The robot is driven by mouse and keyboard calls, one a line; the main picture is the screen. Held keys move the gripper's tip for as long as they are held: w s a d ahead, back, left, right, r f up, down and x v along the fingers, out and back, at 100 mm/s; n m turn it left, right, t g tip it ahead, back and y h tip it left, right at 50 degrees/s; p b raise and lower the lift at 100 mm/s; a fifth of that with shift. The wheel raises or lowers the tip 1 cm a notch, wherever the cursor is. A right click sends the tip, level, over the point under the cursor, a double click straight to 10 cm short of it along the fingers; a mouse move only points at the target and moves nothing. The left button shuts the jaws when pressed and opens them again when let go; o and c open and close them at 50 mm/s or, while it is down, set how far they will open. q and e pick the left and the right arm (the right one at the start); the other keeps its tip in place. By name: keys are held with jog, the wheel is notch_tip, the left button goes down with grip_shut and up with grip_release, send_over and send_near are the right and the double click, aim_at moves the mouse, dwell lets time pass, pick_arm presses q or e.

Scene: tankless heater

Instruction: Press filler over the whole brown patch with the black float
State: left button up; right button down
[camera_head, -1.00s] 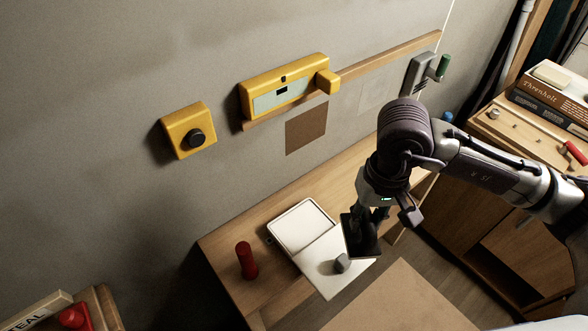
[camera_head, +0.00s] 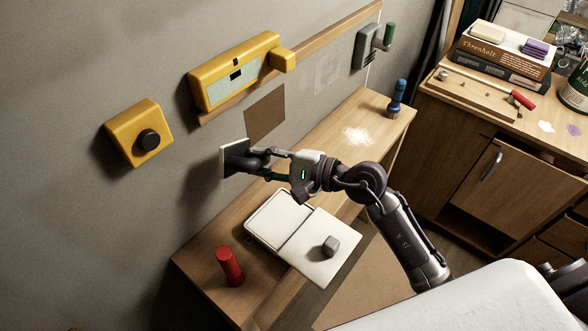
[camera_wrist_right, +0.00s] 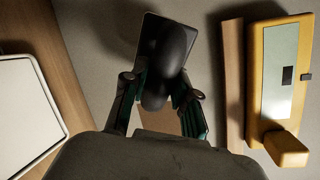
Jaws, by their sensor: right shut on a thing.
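The brown patch (camera_head: 265,113) is a square on the grey wall, below the wooden rail, and looks plain brown. My right gripper (camera_head: 262,164) is shut on the handle of the black float (camera_head: 237,157). The float stands upright with a white layer on its wall-facing side. It is near the wall, below and left of the patch; I cannot tell whether it touches. In the right wrist view the float (camera_wrist_right: 162,55) sits between the fingers, and part of the brown patch (camera_wrist_right: 166,122) shows beyond them. My left gripper is not in view.
Yellow boxes (camera_head: 234,72) (camera_head: 139,132) project from the wall.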

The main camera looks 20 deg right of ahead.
jog(key=d+f+m+t+h, duration=0.2)
jog(key=d+f+m+t, duration=0.15)
jog(key=d+f, duration=0.2)
jog(key=w+a+t, duration=0.1)
jog(key=w, duration=0.5)
jog(key=shift+a+r+h+p, duration=0.15)
jog(key=shift+a+h+p, duration=0.15)
jog(key=shift+h+p, duration=0.1)
jog(key=shift+x, duration=0.85)
dwell(0.4)
